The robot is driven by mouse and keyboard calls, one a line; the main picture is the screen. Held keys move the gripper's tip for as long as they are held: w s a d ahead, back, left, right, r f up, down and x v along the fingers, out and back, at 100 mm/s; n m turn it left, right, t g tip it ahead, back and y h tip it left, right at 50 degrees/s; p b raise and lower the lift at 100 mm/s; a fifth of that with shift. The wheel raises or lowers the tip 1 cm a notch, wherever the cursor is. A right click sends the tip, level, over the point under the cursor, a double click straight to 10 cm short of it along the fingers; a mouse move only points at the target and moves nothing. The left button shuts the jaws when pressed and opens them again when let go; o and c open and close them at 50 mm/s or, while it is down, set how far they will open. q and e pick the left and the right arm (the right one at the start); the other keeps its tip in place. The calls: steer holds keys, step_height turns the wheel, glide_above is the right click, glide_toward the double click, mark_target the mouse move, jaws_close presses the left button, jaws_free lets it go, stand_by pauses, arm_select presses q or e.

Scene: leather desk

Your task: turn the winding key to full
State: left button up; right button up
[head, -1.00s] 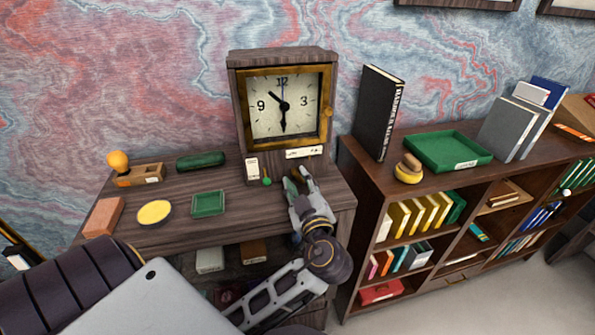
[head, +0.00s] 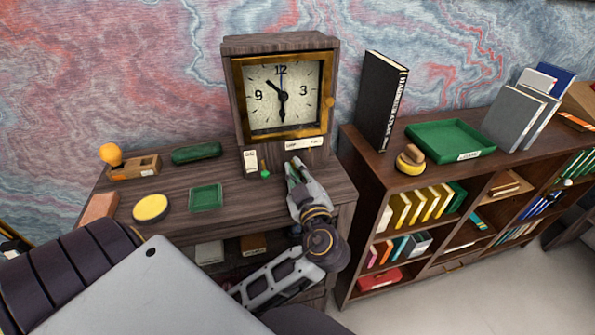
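The wooden clock (head: 281,95) with a brass-framed dial stands at the back of the desk. A white label plate (head: 304,143) with small print, seemingly a low-to-full scale, is on its base. My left gripper (head: 293,167) is just below that plate, fingers pointing at the clock base. I cannot make out the winding key; the gripper may hide it. The fingers look close together, but whether they are shut on anything is unclear. A small green knob (head: 265,174) and a white card (head: 250,161) are left of the gripper. My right gripper is out of view.
On the desk left of the clock are a green tray (head: 205,197), a yellow round dish (head: 150,208), a dark green case (head: 196,154) and a wooden holder (head: 134,168). A bookshelf (head: 350,160) stands close on the right.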

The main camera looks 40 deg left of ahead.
arm_select(q)
steer(key=shift+m+b, duration=0.3)
steer(key=shift+m, duration=0.2)
jaws_close()
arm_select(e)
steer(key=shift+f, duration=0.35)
arm_select(q)
steer(key=shift+m, duration=0.4)
steer(key=shift+w+d+m+b, duration=0.1)
steer(key=shift+m+b, duration=0.5)
steer(key=shift+m, duration=1.2)
steer(key=shift+w+d+r+m, duration=0.1)
steer(key=shift+m, duration=0.7)
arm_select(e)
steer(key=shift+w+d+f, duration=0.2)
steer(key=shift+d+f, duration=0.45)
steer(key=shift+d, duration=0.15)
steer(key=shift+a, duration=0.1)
arm_select(q)
steer(key=o, duration=0.7)
jaws_free()
steer(key=shift+o, duration=0.2)
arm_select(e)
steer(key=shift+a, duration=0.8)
